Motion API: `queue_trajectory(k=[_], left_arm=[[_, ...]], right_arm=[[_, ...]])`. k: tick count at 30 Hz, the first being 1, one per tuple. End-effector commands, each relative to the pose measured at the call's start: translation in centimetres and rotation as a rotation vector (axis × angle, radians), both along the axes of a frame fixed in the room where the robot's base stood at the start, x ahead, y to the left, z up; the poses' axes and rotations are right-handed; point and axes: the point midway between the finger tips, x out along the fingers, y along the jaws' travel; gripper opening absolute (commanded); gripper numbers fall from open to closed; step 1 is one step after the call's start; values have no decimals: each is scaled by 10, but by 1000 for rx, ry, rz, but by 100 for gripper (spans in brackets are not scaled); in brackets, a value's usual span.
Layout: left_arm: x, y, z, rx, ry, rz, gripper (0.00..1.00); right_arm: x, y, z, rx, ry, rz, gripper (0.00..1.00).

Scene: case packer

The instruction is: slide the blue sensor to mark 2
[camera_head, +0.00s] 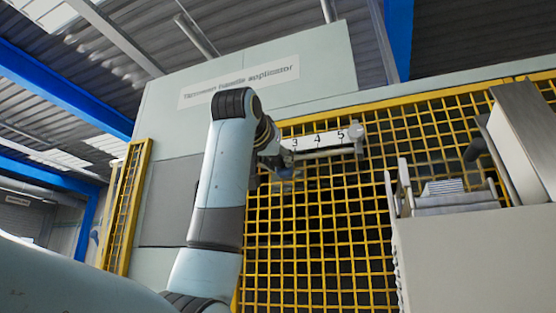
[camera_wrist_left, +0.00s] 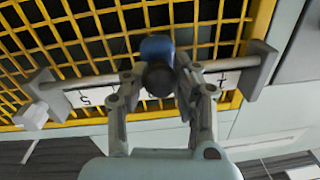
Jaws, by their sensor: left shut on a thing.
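The blue sensor (camera_wrist_left: 157,47) sits at the rail (camera_wrist_left: 235,60) in the left wrist view, with a dark round part facing the camera. My left gripper (camera_wrist_left: 158,74) is shut on it, one finger on each side. In the head view my left gripper (camera_head: 276,163) is at the left part of the rail (camera_head: 325,154), and a little blue of the sensor (camera_head: 288,173) shows below it. The white scale (camera_head: 327,139) shows marks 3, 4 and 5 to the right of the gripper. Mark 2 is hidden, so the sensor's exact place against it cannot be told. My right gripper is not in view.
A yellow mesh guard (camera_head: 330,220) stands behind the rail. The rail has an end block (camera_head: 356,132) past mark 5. A grey case (camera_head: 470,250) with flaps and boxes stands at the right. Free space lies between rail and case.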

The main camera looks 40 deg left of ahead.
Motion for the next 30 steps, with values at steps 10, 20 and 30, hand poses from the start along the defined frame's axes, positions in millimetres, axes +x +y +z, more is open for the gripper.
queue_trajectory(k=[10,20,30], left_arm=[[-9,39,1,1,-4,3,0],[-9,39,1,0,-3,0,31],[-9,39,1,-1,-1,0,53]], right_arm=[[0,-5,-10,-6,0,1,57],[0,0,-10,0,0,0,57],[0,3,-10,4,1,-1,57]])
